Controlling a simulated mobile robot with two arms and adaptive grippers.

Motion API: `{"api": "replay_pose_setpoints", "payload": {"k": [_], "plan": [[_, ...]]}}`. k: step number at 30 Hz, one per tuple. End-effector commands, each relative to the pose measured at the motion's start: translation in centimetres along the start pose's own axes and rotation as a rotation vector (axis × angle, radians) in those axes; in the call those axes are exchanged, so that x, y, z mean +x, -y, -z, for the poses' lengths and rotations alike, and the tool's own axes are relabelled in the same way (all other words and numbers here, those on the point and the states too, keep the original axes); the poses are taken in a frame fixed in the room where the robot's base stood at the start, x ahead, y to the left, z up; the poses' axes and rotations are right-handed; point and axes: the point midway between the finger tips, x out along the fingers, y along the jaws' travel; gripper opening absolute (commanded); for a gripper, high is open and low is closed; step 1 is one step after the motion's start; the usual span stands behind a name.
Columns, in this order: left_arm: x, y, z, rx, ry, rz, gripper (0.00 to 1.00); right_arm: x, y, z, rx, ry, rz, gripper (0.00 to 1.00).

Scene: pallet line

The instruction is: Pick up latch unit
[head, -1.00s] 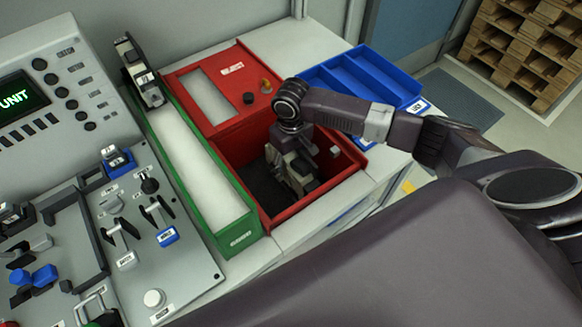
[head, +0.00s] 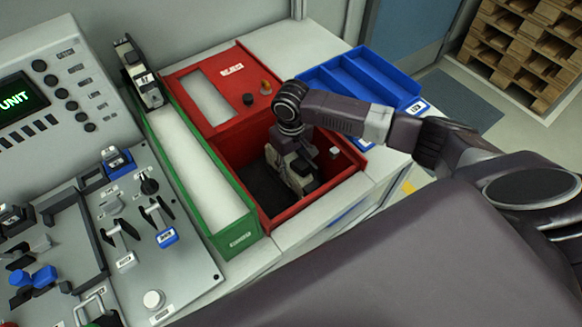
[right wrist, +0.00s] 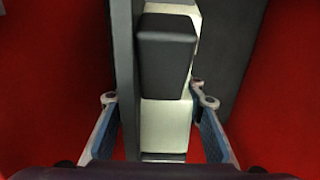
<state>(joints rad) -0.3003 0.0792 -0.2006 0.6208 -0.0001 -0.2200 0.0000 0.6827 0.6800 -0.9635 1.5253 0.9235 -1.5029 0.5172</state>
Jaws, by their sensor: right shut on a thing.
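The latch unit (head: 290,176) is a pale block with black parts inside the red bin (head: 228,150). My right gripper (head: 298,160) reaches down into the bin from above and is shut on the unit. In the right wrist view the unit (right wrist: 166,120) stands between the two fingers (right wrist: 158,122), with a dark plate along its left side. The gripper hides part of the unit in the head view. I cannot tell whether the unit touches the bin floor. My left gripper is not in view.
A similar unit (head: 140,74) sits at the far end of the green tray (head: 236,236). A blue divided tray (head: 362,82) lies behind my right arm. A control panel (head: 190,275) with levers and knobs stands at left. The bin's walls surround the gripper closely.

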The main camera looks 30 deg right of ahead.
Motion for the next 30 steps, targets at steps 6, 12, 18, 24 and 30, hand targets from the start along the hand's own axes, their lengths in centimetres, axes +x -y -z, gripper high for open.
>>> {"api": "replay_pose_setpoints", "payload": {"k": [6, 12, 18, 24, 30], "plan": [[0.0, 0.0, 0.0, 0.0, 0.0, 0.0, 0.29, -1.3, 0.0, 0.2, 0.001, -0.004, 0.001, 0.01], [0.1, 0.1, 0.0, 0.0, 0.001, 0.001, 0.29, -4.3, 0.0, 0.2, 0.001, -0.006, 0.002, 0.01], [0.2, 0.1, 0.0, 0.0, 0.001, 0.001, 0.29, -8.8, 0.0, 0.2, 0.0, -0.006, 0.0, 0.01], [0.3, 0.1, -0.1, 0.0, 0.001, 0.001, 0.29, -13.1, 0.0, 0.2, 0.0, -0.006, 0.002, 0.01], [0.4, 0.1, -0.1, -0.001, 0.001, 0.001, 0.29, -16.7, 0.0, 0.2, 0.0, -0.005, 0.001, 0.01]]}}
